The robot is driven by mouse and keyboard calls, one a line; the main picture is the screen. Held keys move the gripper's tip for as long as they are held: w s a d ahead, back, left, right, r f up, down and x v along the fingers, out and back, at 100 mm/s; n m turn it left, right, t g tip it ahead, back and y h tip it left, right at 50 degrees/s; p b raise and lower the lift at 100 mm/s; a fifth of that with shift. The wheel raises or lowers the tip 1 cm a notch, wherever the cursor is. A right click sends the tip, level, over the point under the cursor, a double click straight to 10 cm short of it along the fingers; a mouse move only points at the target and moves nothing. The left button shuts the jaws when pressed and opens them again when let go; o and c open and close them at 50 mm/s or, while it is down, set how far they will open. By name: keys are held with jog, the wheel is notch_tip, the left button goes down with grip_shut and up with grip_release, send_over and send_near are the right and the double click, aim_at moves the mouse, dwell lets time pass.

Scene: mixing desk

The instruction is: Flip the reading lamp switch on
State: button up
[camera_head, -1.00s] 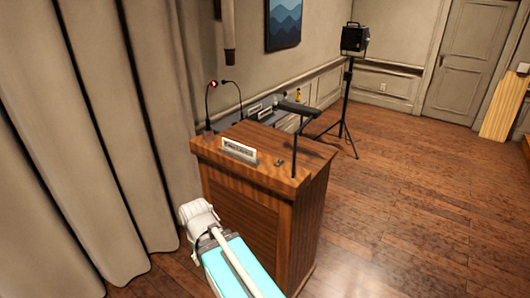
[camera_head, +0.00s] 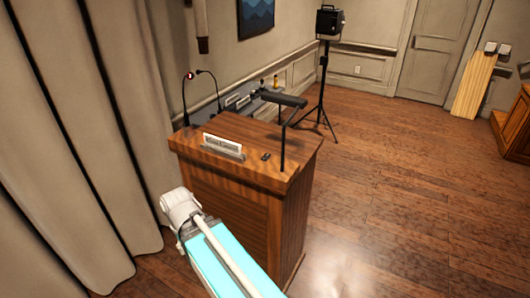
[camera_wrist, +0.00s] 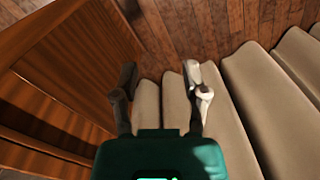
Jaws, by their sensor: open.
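The black reading lamp (camera_head: 276,98) stands on the right side of the wooden lectern (camera_head: 225,205), on a thin post with a horizontal head. A small dark switch (camera_head: 265,156) lies on the lectern top, left of the lamp post; its setting is too small to tell. My gripper (camera_wrist: 160,85) shows in the wrist view, open and empty, with wooden panelling to its left and curtain folds ahead. In the head view my arm reaches up in front of the lectern, below its top; the fingers do not show there. The switch and lamp are outside the wrist view.
A nameplate (camera_head: 223,146) stands on the lectern top, and two gooseneck microphones (camera_head: 187,98) rise behind. A curtain (camera_head: 80,150) hangs close on the left. A spotlight on a tripod (camera_head: 328,22) stands behind. The wooden floor (camera_head: 400,190) to the right is clear.

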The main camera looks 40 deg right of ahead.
jog(key=shift+o, duration=0.4)
jog(key=shift+w+d, duration=0.1)
notch_tip(320, 180, up, 20)
jog(key=f+m+t+h+p, duration=0.15)
jog(key=m+h+p, duration=0.25)
jog(key=m+p, duration=1.2)
send_over(267, 154)
jog(key=s+a+p, duration=0.2)
jog(key=a, duration=0.3)
jog(key=r+n, duration=0.1)
jog(key=n, duration=0.1)
jog(key=shift+s+a, duration=0.2)
jog(key=shift+f, duration=0.2)
jog(key=b+x, duration=1.2)
jog(key=x, duration=0.1)
jog(key=shift+w+d+f+b, duration=0.15)
jog(key=shift+d+b, duration=0.05)
jog(key=shift+b, duration=0.15)
